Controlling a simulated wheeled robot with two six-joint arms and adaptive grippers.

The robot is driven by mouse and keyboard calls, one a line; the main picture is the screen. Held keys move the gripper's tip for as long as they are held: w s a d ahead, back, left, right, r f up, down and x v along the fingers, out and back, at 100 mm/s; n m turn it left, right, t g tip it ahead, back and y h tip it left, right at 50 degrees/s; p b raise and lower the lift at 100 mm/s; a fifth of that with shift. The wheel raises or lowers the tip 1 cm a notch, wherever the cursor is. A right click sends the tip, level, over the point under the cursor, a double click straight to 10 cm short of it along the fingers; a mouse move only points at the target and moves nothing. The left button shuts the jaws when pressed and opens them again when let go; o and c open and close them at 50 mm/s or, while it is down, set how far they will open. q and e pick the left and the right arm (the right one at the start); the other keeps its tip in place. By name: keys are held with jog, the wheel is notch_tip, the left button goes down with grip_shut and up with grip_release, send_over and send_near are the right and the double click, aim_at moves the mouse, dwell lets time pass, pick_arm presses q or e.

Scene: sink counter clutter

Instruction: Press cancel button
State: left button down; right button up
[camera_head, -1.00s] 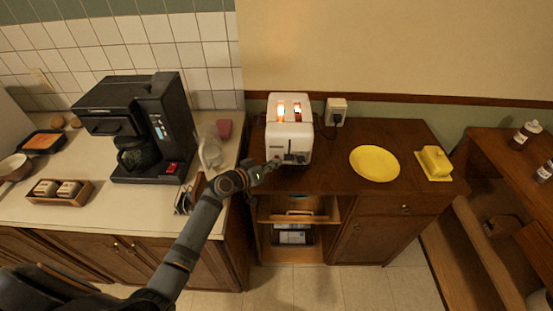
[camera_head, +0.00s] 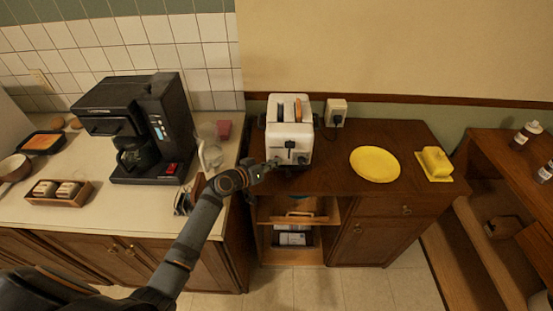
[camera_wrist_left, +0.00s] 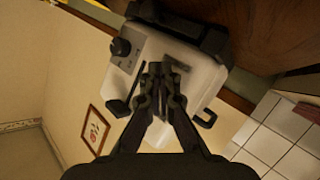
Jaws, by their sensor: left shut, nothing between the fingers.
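The white toaster (camera_head: 291,140) stands on the brown wooden cabinet. Its slots no longer glow, and browned toast (camera_head: 298,108) shows in the right slot. Dark controls (camera_head: 290,146) are on its front; I cannot tell the cancel button apart from them. In the wrist view the toaster (camera_wrist_left: 205,82) lies right ahead of my fingers, with a dark round knob (camera_wrist_left: 121,47) on its face. My left gripper (camera_head: 273,164) is shut and empty, at the toaster's lower left front. In the wrist view its fingertips (camera_wrist_left: 160,69) overlap the toaster; contact is unclear. My right gripper is not in view.
A yellow plate (camera_head: 375,164) and a yellow butter dish (camera_head: 435,163) stand right of the toaster. A black coffee maker (camera_head: 135,128) and a clear pitcher (camera_head: 209,150) are on the left counter. A wall outlet (camera_head: 336,112) with a plug is behind.

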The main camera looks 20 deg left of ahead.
pick_arm(q)
jog(key=shift+s, duration=0.1)
jog(key=shift+s+d, duration=0.2)
jog(key=shift+s, duration=0.45)
jog(key=shift+s+d+p, duration=0.1)
jog(key=shift+s+p, duration=0.2)
jog(key=shift+p, duration=0.1)
jog(key=shift+s+d+p, duration=0.15)
jog(key=shift+s+d, duration=0.05)
jog(key=shift+s, duration=0.5)
jog(key=shift+s+d+p, duration=0.1)
jog(key=shift+s+d, duration=0.1)
jog(key=shift+s, duration=0.5)
jog(key=shift+s+d+p, duration=0.15)
jog(key=shift+s+d, duration=0.05)
jog(key=shift+s, duration=0.5)
